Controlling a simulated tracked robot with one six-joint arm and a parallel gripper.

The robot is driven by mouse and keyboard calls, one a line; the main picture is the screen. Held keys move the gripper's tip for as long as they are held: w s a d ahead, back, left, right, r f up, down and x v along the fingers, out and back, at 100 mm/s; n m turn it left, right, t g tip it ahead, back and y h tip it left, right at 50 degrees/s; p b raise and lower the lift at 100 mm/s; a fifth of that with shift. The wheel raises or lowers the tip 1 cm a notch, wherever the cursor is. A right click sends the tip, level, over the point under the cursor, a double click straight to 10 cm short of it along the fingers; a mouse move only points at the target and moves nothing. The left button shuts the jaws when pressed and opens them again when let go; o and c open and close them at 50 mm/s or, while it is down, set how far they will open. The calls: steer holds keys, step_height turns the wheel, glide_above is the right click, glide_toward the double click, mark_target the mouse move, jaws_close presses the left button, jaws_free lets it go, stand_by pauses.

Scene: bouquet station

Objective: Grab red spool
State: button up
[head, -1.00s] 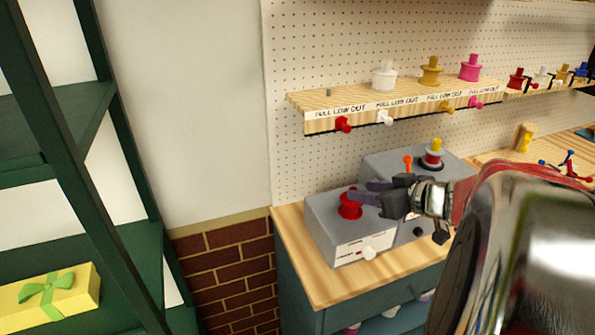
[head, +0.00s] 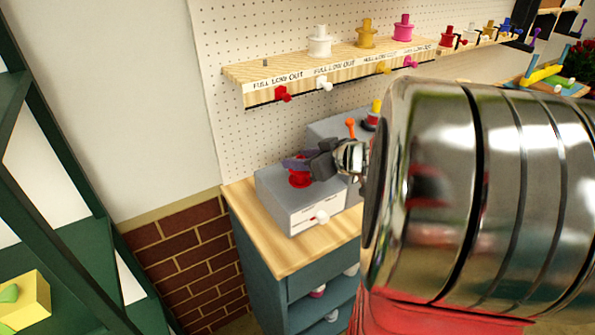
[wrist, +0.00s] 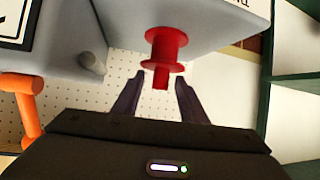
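The red spool (head: 299,179) stands on top of the front grey box (head: 290,207) at the left end of the wooden counter. It also shows in the wrist view (wrist: 165,46), where the picture is turned upside down. My gripper (wrist: 157,78) is open, with one dark finger on each side of the spool's thin end. The wider part of the spool is beyond the fingertips. In the head view my gripper (head: 293,163) is at the spool from the right and partly hides its top. I cannot tell whether the fingers touch it.
A wooden shelf (head: 340,66) above holds white, yellow and pink spools, with a bare peg at its left end. An orange lever (head: 350,128) and a second grey box (head: 335,125) stand behind. A green rack (head: 60,180) is at left.

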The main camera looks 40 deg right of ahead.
mark_target(300, 157)
jaws_close()
stand_by(0.5)
step_height(300, 157, up, 10)
stand_by(0.7)
stand_by(0.5)
